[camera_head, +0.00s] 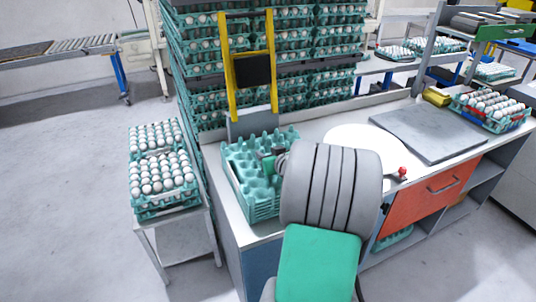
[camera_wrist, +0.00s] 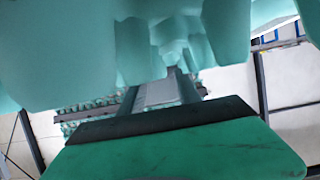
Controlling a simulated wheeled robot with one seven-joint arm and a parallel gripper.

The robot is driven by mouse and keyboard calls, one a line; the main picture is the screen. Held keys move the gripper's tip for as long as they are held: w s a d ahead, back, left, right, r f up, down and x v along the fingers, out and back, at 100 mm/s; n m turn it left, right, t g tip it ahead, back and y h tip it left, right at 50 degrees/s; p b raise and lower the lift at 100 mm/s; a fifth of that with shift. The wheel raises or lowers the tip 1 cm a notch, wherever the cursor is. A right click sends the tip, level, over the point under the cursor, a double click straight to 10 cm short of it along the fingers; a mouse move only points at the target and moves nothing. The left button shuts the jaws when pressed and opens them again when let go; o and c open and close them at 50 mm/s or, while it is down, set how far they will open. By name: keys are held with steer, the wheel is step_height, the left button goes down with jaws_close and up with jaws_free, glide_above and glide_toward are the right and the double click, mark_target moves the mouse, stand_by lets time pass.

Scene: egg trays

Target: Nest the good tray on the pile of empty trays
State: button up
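The pile of empty teal trays (camera_head: 252,202) stands at the near left corner of the workbench. An empty teal tray (camera_head: 240,160) shows at its top. I cannot tell whether it is the good tray, or whether it is nested or slightly raised. My gripper (camera_head: 272,160) is over this top tray, at its right part, mostly hidden behind my grey and green arm. In the wrist view, teal tray cups (camera_wrist: 145,45) fill the upper part, very close to the camera. The fingertips are not clear there, so their grip on the tray cannot be told.
A side stand (camera_head: 176,222) with egg-filled trays is left of the bench. Tall stacked egg trays (camera_head: 200,85) stand behind. On the bench are a white round plate (camera_head: 345,134), a grey slab (camera_head: 425,132) and a tray of eggs (camera_head: 506,121) at right.

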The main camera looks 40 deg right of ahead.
steer(key=b+v, duration=0.1)
steer(key=v, duration=0.6)
steer(key=shift+s, duration=0.2)
steer(key=shift+s+a+r, duration=0.1)
steer(key=shift+s+r, duration=0.1)
steer(key=shift+r, duration=0.15)
step_height(320, 180, up, 8)
steer(key=p, duration=0.3)
steer(key=shift+f+p, duration=0.2)
steer(key=shift+p, duration=0.2)
